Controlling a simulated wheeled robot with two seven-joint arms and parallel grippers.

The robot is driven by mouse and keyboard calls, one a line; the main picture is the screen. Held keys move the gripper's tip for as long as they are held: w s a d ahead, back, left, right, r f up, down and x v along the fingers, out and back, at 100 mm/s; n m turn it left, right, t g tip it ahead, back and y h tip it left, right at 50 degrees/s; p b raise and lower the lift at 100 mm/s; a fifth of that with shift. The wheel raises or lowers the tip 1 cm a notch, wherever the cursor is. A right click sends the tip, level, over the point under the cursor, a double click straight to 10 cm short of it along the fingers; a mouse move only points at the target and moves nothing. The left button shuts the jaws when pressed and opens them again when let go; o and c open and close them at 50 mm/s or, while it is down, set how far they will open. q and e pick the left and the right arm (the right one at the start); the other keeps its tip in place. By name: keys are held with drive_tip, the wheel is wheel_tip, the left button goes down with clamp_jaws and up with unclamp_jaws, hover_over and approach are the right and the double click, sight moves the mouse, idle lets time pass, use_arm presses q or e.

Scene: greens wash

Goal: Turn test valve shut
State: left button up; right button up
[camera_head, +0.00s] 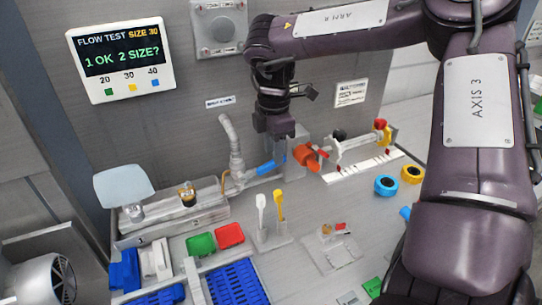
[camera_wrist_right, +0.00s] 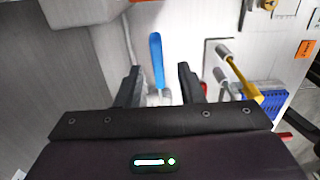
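The test valve's blue lever handle (camera_head: 266,168) sticks out to the right from the pipe fitting below the grey hose (camera_head: 232,145) in the head view. My right gripper (camera_head: 278,150) hangs pointing down, just above and beside the lever's outer end. In the right wrist view the blue lever (camera_wrist_right: 157,62) shows between the two dark fingers (camera_wrist_right: 160,85), with gaps on both sides. The right gripper is open and holds nothing that I can see. Whether a finger touches the lever is not clear. My left gripper is out of view.
A screen (camera_head: 120,60) reads "FLOW TEST SIZE 30" and "1 OK 2 SIZE?". An orange part (camera_head: 306,156) is close right of the gripper. White and yellow upright tools (camera_head: 279,205) stand in front. Green and red trays (camera_head: 230,235), blue bins and two rings (camera_head: 411,174) lie around.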

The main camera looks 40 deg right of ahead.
sight(263, 169)
drive_tip(key=shift+w+f, duration=0.15)
drive_tip(key=shift+f, duration=1.7)
clamp_jaws()
